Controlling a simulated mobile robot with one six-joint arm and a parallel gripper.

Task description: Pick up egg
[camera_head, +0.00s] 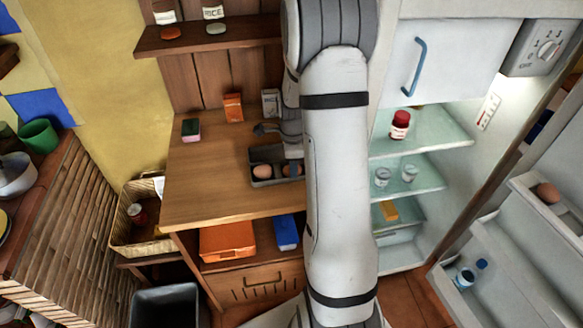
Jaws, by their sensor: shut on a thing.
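A dark grey tray (254,156) stands on the wooden counter, at the middle of the picture. One brown egg (262,171) sits in its left part. Another brown egg (289,170) shows at its right part, beneath my gripper (294,166), and is partly hidden by it. My gripper points down into the tray and is shut on this egg. The fingertips are small and mostly hidden here. My arm covers the tray's right end. One more brown egg (548,193) sits on the open fridge door's upper shelf, far from my gripper.
A wooden shelf (210,38) with jars hangs above the counter (205,190). Small boxes, including an orange one (233,107), stand at the counter's back. The fridge (425,130) is open at the right, its door (490,265) swung out. The counter's front left is clear.

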